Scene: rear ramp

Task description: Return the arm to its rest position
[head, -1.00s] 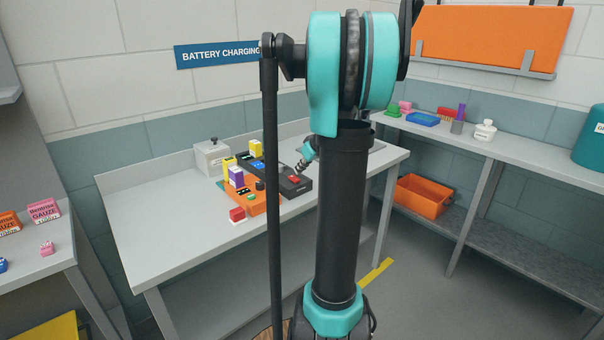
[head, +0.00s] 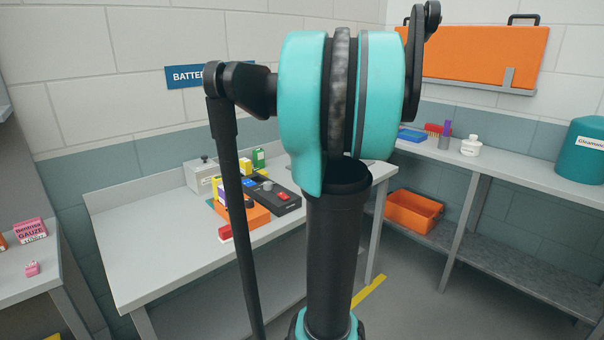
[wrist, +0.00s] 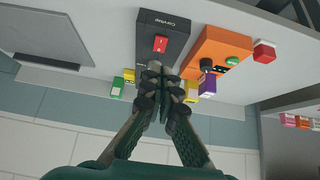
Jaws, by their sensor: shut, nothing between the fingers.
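My gripper (wrist: 162,84) shows in the wrist view with its fingertips together and nothing between them. In that view it lies in front of a black charger with a red button (wrist: 161,44), apparently apart from it. In the head view my teal and black arm fills the middle, and the gripper is hidden behind it. The black charger (head: 289,204) and an orange charger (head: 257,216) sit on the grey bench (head: 150,260). The orange charger (wrist: 222,45) also shows in the wrist view.
A red and white block (head: 226,233) lies at the bench's front edge. A grey box (head: 201,174) and a green block (head: 259,158) stand at the back. A right-hand shelf (head: 520,182) holds several items, with an orange bin (head: 413,212) below. The bench's left part is clear.

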